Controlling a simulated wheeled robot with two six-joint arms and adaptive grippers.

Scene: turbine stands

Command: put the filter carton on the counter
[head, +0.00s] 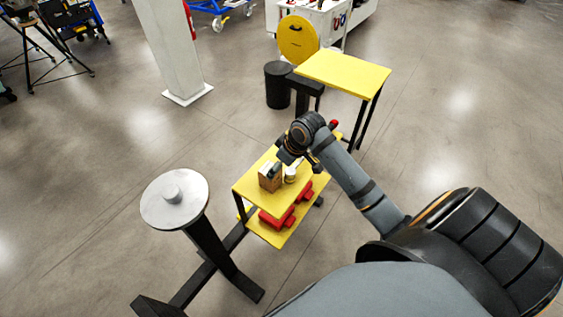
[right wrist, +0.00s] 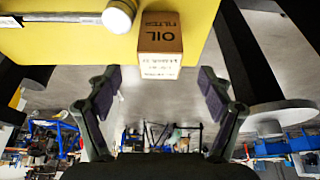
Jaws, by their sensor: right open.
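The filter carton (head: 269,181) is a brown box lettered "OIL FILTER". It stands on the top of a yellow cart (head: 243,189), near its edge. In the right wrist view the carton (right wrist: 160,45) lies ahead of and between my open fingers. My right gripper (right wrist: 160,80) is open and empty, with a finger on each side of the carton's line and no clear contact. A yellow-topped table (head: 345,72), perhaps the counter, stands farther back. My left gripper is not in view.
A white-capped cylinder (head: 290,173) stands close beside the carton. Red items (head: 277,217) lie on the cart's lower shelf. A stand with a round grey top (head: 174,199) is left of the cart. A black bin (head: 278,85) and white pillar (head: 172,45) stand behind.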

